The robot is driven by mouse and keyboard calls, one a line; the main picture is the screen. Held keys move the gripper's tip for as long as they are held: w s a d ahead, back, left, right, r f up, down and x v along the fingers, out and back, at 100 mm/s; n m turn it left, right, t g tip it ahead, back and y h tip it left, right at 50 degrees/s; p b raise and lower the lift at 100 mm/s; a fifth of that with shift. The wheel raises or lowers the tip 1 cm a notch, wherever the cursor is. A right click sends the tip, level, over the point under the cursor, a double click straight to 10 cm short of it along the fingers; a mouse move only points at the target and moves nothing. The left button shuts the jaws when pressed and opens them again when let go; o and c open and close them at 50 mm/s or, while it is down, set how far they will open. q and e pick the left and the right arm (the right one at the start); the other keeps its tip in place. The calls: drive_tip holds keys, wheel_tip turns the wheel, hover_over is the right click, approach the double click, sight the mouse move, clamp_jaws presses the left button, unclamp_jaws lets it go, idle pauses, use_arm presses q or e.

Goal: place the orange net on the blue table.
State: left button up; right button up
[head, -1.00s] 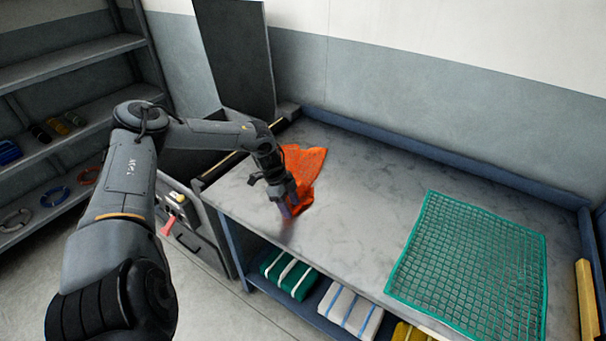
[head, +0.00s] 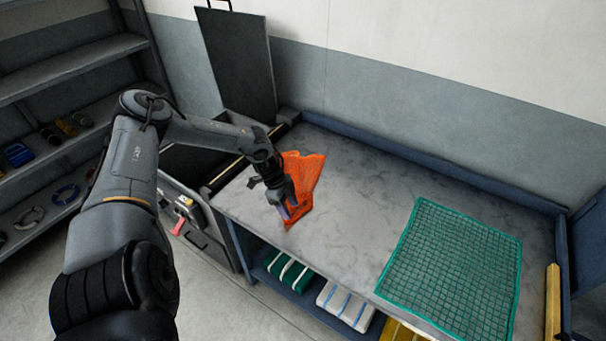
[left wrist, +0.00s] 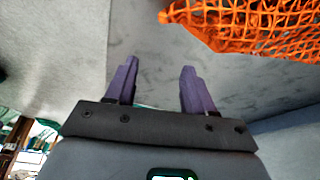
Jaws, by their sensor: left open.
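The orange net (head: 305,172) lies crumpled on the left part of the blue-framed table (head: 350,180), whose top is mottled grey. Its near end reaches close to the table's front edge. My left gripper (head: 287,208) is over the net's near left side in the head view and hides part of it. In the left wrist view, its two purple fingers (left wrist: 155,85) are spread with nothing between them. There the net (left wrist: 250,25) lies beyond the fingertips to the upper right, apart from them. My right gripper is not in view.
A green net (head: 450,270) lies flat on the table's right part. The tabletop between the two nets is clear. Folded green (head: 290,270) and white (head: 345,303) bundles sit on the shelf below. A dark upright panel (head: 240,60) stands behind the table's left end.

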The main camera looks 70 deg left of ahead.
use_arm(q)
drive_tip(key=shift+s+d+r+p, duration=0.15)
drive_tip(key=shift+d+r+p, duration=0.1)
drive_tip(key=shift+r+p, duration=0.35)
drive_tip(key=shift+s+d+r+p, duration=0.1)
drive_tip(key=shift+d+r+p, duration=0.1)
drive_tip(key=shift+r+p, duration=0.35)
drive_tip(key=shift+a+f, duration=0.1)
drive_tip(key=shift+f, duration=0.05)
drive_tip(key=c, duration=0.5)
drive_tip(key=shift+w+a+f, duration=0.1)
drive_tip(key=shift+a+f, duration=0.2)
drive_tip(key=shift+a, duration=0.2)
drive_tip(key=c, duration=0.4)
drive_tip(key=a, duration=0.1)
drive_tip(key=a+f, duration=0.1)
drive_tip(key=a, duration=0.1)
drive_tip(key=a+f, duration=0.1)
drive_tip(key=shift+w+a+f, duration=0.25)
clamp_jaws()
drive_tip(key=shift+a+f, duration=0.15)
drive_tip(key=shift+f, duration=1.3)
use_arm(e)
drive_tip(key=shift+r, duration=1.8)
use_arm(q)
drive_tip(key=shift+f+b, duration=1.8)
drive_tip(key=shift+f, duration=0.6)
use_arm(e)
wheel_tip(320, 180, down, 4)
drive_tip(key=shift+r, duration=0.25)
